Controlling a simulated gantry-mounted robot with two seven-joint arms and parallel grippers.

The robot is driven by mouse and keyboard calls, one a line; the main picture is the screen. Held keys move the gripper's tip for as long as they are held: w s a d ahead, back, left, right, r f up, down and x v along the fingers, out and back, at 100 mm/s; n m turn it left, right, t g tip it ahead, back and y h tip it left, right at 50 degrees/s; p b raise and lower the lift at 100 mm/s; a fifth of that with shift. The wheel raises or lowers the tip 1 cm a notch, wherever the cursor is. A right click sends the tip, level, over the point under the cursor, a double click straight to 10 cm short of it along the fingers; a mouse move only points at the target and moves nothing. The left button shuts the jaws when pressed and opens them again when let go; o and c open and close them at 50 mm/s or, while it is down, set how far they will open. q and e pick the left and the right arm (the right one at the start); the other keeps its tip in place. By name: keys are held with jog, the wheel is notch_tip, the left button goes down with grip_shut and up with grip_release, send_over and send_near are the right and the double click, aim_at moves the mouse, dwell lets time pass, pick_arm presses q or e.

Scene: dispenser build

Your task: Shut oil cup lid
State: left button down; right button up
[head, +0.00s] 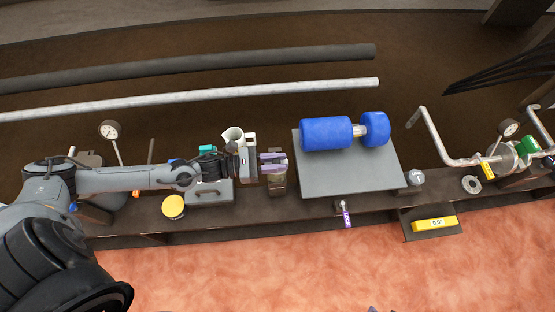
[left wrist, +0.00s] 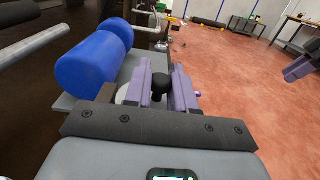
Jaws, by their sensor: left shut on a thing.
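The oil cup (head: 277,184) is a small brownish, see-through cup on the bench, just left of the grey plate. My left gripper (head: 272,161) reaches in from the left, with its purple fingers over the top of the cup. In the left wrist view the left gripper (left wrist: 166,88) has its fingers on either side of a black knob (left wrist: 161,82), and it is shut on this knob. The lid under the knob is mostly hidden, so its exact seat cannot be told. Purple fingers of my right gripper (left wrist: 300,68) show at the right edge, away from the cup.
A white jug (head: 233,136) and a grey tray (head: 205,197) are close by the left gripper. A yellow-topped tin (head: 173,206) stands further left. Pipes run behind the bench.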

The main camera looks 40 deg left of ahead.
dwell(0.3)
pick_arm(q)
jog(key=c, duration=1)
grip_release()
jog(key=shift+s+a+p, duration=0.3)
jog(key=shift+a+p, duration=0.05)
jog(key=p+v, duration=0.4)
jog(key=v, duration=0.5)
jog(key=shift+s+a, duration=0.25)
jog(key=shift+s, duration=0.1)
